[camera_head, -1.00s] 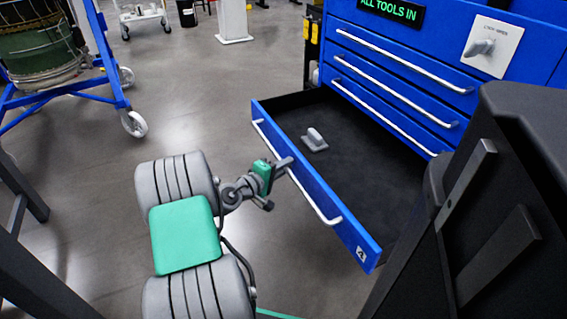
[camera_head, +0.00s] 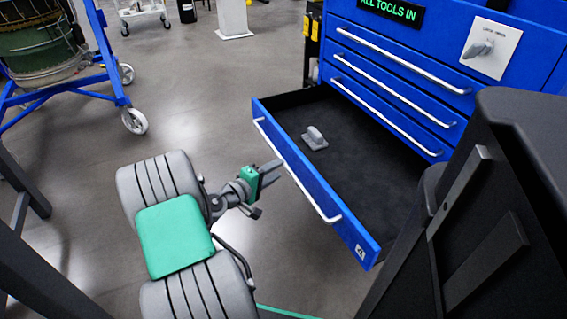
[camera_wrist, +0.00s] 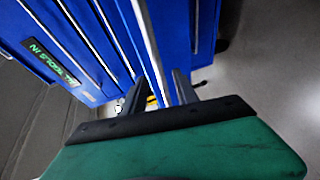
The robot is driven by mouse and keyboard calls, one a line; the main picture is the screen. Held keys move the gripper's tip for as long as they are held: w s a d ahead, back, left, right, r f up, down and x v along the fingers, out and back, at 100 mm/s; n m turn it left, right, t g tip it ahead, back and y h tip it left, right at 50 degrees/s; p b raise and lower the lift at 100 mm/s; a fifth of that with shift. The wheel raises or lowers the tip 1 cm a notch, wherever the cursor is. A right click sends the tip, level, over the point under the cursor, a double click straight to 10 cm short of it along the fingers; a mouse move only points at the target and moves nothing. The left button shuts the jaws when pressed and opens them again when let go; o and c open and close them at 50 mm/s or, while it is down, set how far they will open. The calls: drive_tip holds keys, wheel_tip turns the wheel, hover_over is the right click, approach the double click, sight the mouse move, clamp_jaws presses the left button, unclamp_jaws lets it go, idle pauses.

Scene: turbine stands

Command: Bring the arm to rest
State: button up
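My gripper (camera_head: 268,189) is in front of the open blue drawer (camera_head: 312,188), just to the left of its front panel and apart from it. Its two fingers stand apart with nothing held between them. In the wrist view, the gripper (camera_wrist: 157,90) also shows two separated dark fingers, with blue cabinet surfaces and a silver handle beyond. My arm, grey with a green cover, reaches up from the lower left in the head view.
The drawer's long silver handle (camera_head: 297,172) is beside the gripper. A grey tool (camera_head: 314,138) lies inside the drawer. The blue cabinet (camera_head: 400,60) has several shut drawers. A blue wheeled stand (camera_head: 100,70) is at the left. Open floor (camera_head: 190,95) lies between.

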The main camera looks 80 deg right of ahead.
drive_tip(key=shift+v, duration=1.3)
drive_tip(key=w+a+r+t+y+p, duration=0.7)
drive_tip(key=w+a+r+t+p, duration=0.2)
drive_tip(key=w+a+r+p, duration=1.2)
drive_tip(key=a+r+n+y+p, duration=0.2)
drive_tip(key=a+r+p, duration=0.2)
drive_tip(key=a, duration=0.5)
drive_tip(key=a+r+n+t+y+p, duration=0.1)
drive_tip(key=a+r+p, duration=0.3)
drive_tip(key=a+r, duration=0.4)
drive_tip(key=a+r+n+y+p, duration=0.3)
drive_tip(key=a+r, duration=0.4)
drive_tip(key=a, duration=0.5)
drive_tip(key=shift+s+n+t+y+p, duration=0.2)
drive_tip(key=shift+n+t+y+p, duration=0.15)
drive_tip(key=shift+y+p, duration=0.4)
